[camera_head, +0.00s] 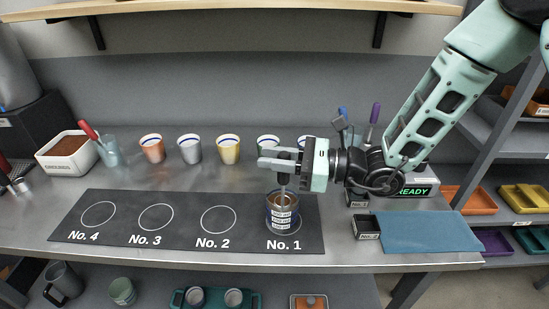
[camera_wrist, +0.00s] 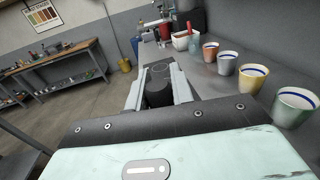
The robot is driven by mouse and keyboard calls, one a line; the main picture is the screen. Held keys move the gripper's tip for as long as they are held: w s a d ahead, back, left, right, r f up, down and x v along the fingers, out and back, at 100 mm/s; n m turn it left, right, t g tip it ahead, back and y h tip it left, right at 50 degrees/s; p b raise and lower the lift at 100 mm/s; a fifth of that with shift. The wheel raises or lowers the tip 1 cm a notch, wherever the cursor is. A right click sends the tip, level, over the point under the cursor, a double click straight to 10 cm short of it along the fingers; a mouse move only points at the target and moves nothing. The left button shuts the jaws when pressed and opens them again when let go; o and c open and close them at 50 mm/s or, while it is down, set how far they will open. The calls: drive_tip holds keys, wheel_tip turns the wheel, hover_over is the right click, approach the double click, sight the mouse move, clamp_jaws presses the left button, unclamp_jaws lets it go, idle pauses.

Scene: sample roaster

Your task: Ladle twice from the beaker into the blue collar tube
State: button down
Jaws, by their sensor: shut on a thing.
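My gripper (camera_head: 283,163) is shut on a dark-handled tool (camera_head: 283,192), held upright above the No. 1 circle. The tool's thin shaft goes down into a labelled cup (camera_head: 283,222) on that circle; its lower end is hidden in the cup. In the wrist view, a black round handle top (camera_wrist: 158,94) sits between the fingers. I cannot clearly make out a beaker or a blue-collar tube. A clear glass (camera_head: 109,152) with a red-handled utensil (camera_head: 88,130) stands at the left.
A black mat (camera_head: 180,195) bears numbered circles; No. 2 to No. 4 are empty. Several cups (camera_head: 229,150) stand in a row behind it. A white bin (camera_head: 60,168) of brown stuff is at the left. A blue cloth (camera_head: 425,232) and small dark box (camera_head: 366,227) lie right.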

wheel_tip(320, 180, up, 6)
drive_tip(key=p, duration=0.4)
drive_tip(key=shift+r+p, duration=0.25)
drive_tip(key=shift+p, duration=0.1)
idle(0.7)
drive_tip(key=shift+r+p, duration=1.6)
drive_tip(key=shift+r, duration=0.4)
